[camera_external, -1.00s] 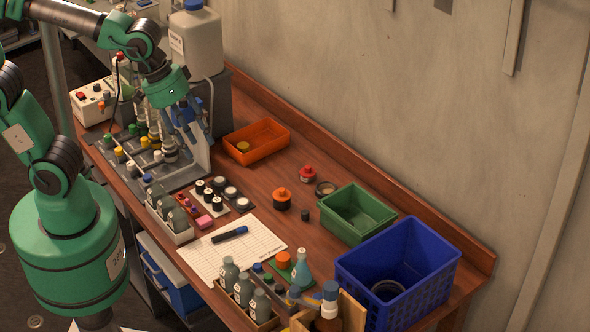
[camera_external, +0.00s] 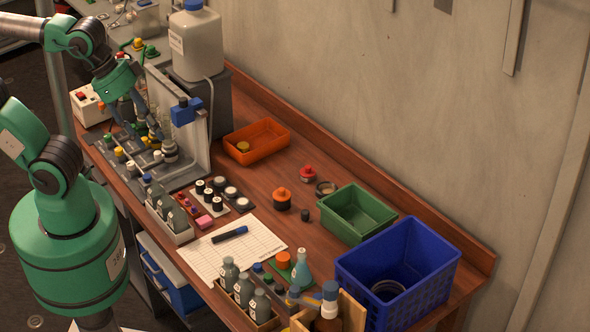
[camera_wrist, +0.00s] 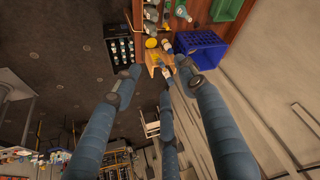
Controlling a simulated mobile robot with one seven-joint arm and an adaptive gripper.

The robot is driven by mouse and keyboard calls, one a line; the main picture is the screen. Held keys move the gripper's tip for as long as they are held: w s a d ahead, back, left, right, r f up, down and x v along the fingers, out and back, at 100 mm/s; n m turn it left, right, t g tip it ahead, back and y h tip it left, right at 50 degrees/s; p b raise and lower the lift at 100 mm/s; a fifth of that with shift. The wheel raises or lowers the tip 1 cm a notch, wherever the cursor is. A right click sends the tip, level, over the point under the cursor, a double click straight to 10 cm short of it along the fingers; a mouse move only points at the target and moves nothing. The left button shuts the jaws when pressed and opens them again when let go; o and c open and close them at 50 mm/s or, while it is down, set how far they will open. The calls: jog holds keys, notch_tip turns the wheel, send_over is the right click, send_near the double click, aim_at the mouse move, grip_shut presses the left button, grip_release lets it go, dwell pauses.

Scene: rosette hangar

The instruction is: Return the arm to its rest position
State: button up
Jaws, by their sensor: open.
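My green arm reaches in from the upper left of the external view. My gripper (camera_external: 143,128) hangs below its green wrist at the back left of the workbench (camera_external: 262,205), by the rack of bottles and vials (camera_external: 172,178). In the wrist view its long blue-grey fingers (camera_wrist: 157,82) are spread apart with nothing between them. In the external view the fingers overlap the vials and the grey stand in the picture; whether they touch anything is hard to tell.
A large white jug (camera_external: 197,45) and a blue clamp on a stand (camera_external: 186,112) are close to the gripper. An orange tray (camera_external: 285,146), a green bin (camera_external: 385,217) and a blue crate (camera_external: 437,275) stand along the bench. The bare wall is behind.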

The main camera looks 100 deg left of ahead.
jog(key=shift+f, duration=0.1)
notch_tip(320, 180, down, 15)
jog(key=b, duration=1.5)
